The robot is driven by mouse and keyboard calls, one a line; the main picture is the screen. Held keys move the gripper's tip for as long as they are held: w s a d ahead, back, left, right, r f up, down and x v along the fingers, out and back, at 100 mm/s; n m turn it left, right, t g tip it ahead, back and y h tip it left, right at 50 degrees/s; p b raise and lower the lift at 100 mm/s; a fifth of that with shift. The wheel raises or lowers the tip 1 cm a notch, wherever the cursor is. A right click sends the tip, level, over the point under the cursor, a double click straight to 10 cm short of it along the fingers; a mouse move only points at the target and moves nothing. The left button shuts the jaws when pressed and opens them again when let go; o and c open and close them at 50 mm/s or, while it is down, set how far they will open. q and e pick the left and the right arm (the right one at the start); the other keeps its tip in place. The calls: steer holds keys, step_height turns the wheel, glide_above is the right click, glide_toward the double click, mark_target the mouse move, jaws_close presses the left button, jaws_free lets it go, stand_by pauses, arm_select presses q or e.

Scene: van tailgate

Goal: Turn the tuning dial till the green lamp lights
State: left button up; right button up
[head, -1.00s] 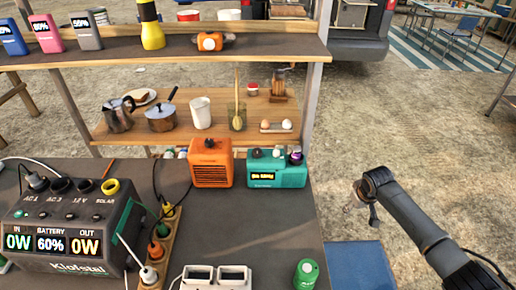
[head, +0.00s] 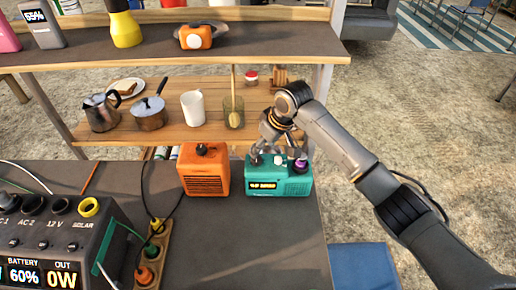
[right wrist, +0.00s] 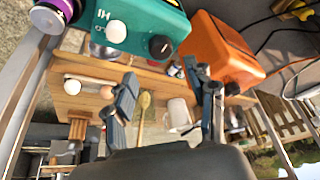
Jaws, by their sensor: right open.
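A teal radio (head: 292,187) with a lit yellow display stands on the dark counter. In the right wrist view the teal radio (right wrist: 148,14) shows a white knob (right wrist: 116,33), a black knob (right wrist: 161,46) and a purple knob (right wrist: 58,8). I cannot tell which is the tuning dial, and I see no lit green lamp. My right gripper (head: 267,157) is just above the radio's top, partly hiding its knobs. In the right wrist view its two fingers (right wrist: 165,92) are apart with nothing between them. My left gripper is out of view.
An orange box (head: 205,180) with a black knob stands close left of the radio. A power station (head: 50,240) and a socket strip with cables lie further left. A wooden shelf (head: 165,128) with kitchenware is behind. The counter in front of the radio is clear.

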mark_target(257, 159)
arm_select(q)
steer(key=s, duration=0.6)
arm_select(e)
steer(key=x, duration=0.4)
steer(key=shift+s+a+f+p, duration=0.2)
steer(key=shift+f+p, duration=0.1)
steer(key=shift+f, duration=0.15)
steer(key=shift+w+a+f, duration=0.1)
steer(key=shift+w+f, duration=0.15)
steer(key=shift+f, duration=0.45)
steer(key=c, duration=1.2)
steer(key=shift+o, duration=0.2)
steer(key=shift+r+p, duration=0.15)
steer(key=shift+p, duration=0.3)
steer(key=m+p, duration=0.2)
steer(key=p, duration=0.1)
steer(key=shift+a+r+t+h, duration=0.1)
steer(key=shift+a+t+h, duration=0.05)
steer(key=shift+t+h, duration=0.2)
steer(key=shift+m+h+p, duration=0.25)
steer(key=shift+m+p, duration=0.3)
steer(key=shift+m, duration=0.15)
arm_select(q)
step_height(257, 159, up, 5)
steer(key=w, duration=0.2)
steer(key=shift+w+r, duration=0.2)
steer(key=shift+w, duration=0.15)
arm_select(e)
steer(key=shift+f, duration=0.25)
